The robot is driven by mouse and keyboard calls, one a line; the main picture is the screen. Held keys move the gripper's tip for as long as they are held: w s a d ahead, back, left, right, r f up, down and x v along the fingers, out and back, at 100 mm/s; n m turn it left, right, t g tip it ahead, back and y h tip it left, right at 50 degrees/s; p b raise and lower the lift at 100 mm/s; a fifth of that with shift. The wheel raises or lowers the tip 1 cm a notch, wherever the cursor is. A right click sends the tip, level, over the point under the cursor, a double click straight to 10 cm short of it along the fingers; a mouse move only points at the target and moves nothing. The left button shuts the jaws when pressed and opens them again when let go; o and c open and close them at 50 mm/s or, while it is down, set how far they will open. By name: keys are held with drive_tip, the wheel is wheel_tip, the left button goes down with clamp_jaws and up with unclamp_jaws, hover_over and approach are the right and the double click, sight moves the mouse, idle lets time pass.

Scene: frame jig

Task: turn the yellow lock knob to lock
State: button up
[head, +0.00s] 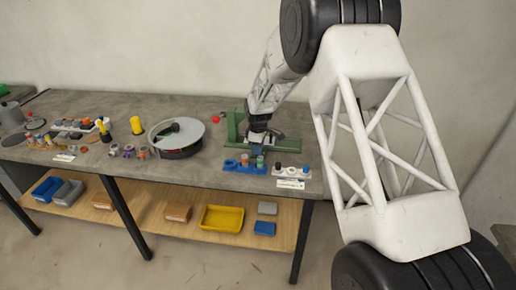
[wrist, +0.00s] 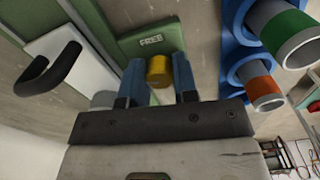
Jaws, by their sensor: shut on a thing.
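The yellow lock knob (wrist: 159,71) shows in the wrist view as a small yellow cylinder. My gripper (wrist: 158,77) is shut on it, with one blue finger on each side. Behind the knob is a green block (wrist: 175,40) with a "FREE" label (wrist: 151,40). In the head view, my gripper (head: 258,134) is down at the green frame jig (head: 232,124) on the bench. The knob is hidden there behind the gripper and arm. Which way the knob points cannot be told.
In the wrist view, a black handle (wrist: 48,74) on a white plate stands left, and a blue holder (wrist: 233,43) with grey tubes stands right. In the head view, a blue rack (head: 232,167), a white rack (head: 290,171) and a round tray (head: 160,144) are near the jig.

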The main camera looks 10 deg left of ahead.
drive_tip(key=shift+n, duration=0.8)
drive_tip(key=o, duration=0.9)
drive_tip(key=shift+r, duration=0.15)
drive_tip(key=shift+r, duration=3.75)
drive_tip(key=shift+r, duration=0.1)
